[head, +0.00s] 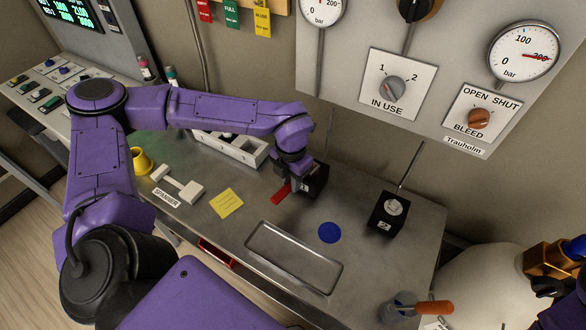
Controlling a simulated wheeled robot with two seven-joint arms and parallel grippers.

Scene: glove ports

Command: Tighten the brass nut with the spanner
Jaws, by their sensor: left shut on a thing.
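My left gripper (293,180) reaches down over the bench and is shut on a red bar (281,194), which looks like the spanner. Its jaws are partly hidden by the wrist. A black block (317,182) is close behind and right of the gripper; I cannot tell if they touch. The white rest (180,185) beside the SPANNER label (166,198) is empty. A brass fitting (552,260) shows at the right edge above a pale rounded body; I cannot make out a separate nut. Purple and dark parts of my right arm cut in there, and its jaws cannot be made out.
On the bench are a yellow note (226,203), a blue disc (330,232), a shallow metal tray (293,260) and a second black block (387,213). An orange-handled tool (433,308) is at the front right. A gauge panel (440,70) stands behind.

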